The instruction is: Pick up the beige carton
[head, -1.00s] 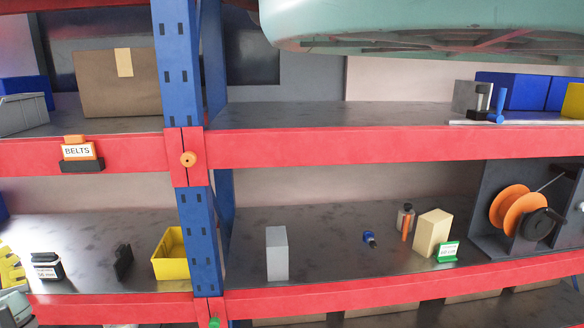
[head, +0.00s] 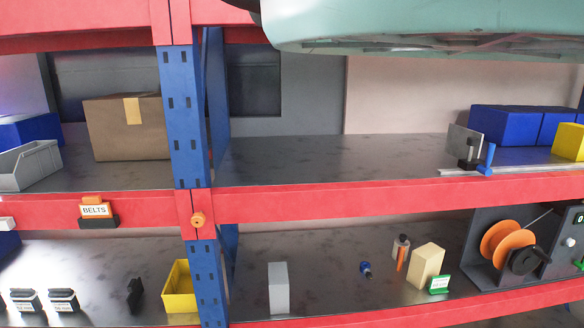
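The beige carton (head: 425,265) stands upright on the lower shelf (head: 330,287), right of the middle in the head view. A small green-framed label (head: 439,284) stands at its front right corner. A bottle with a grey body and an orange part (head: 401,252) stands close behind it on the left. My gripper does not show in this view, so its state is hidden.
A grey block (head: 278,288) and a small blue item (head: 366,269) stand left of the carton; an orange spool (head: 507,243) is on the right. A red beam (head: 340,199) runs above, and a blue upright (head: 187,115) stands left. Shelf between block and carton is mostly clear.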

